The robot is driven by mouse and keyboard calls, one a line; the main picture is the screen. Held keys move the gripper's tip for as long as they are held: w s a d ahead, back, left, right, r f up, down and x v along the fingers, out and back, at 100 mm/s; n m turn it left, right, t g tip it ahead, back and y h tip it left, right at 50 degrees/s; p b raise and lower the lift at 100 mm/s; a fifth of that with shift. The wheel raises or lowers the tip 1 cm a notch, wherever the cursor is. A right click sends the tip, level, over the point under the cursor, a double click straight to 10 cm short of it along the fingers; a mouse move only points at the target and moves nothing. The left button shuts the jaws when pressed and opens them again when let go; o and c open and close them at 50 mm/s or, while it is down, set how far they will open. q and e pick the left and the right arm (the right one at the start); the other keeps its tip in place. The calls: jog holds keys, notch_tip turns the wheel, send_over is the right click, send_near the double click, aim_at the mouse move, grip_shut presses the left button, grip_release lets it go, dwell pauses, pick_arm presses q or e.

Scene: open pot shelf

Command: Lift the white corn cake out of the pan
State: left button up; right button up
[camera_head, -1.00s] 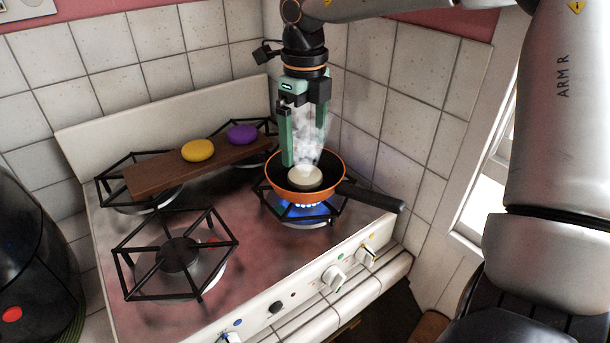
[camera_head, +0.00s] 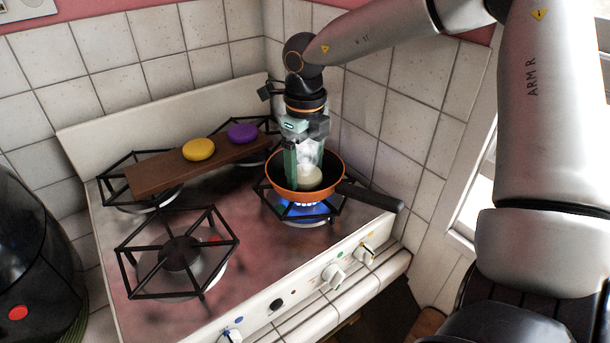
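My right gripper (camera_head: 306,178) points down into the pan. One green finger stands left of the cake and the other shows faintly behind the steam on its right. The fingers are apart, with the cake between or just beside them; contact cannot be told. The cake is partly hidden by the finger and steam. My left gripper is not in view.
A blue flame (camera_head: 303,209) burns under the pan, and its dark handle (camera_head: 371,197) points right. The front left burner (camera_head: 178,254) is empty. Tiled walls stand close behind and right.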

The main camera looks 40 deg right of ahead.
jog(key=c, duration=0.8)
jog(key=shift+r, duration=0.15)
jog(key=shift+c, duration=0.2)
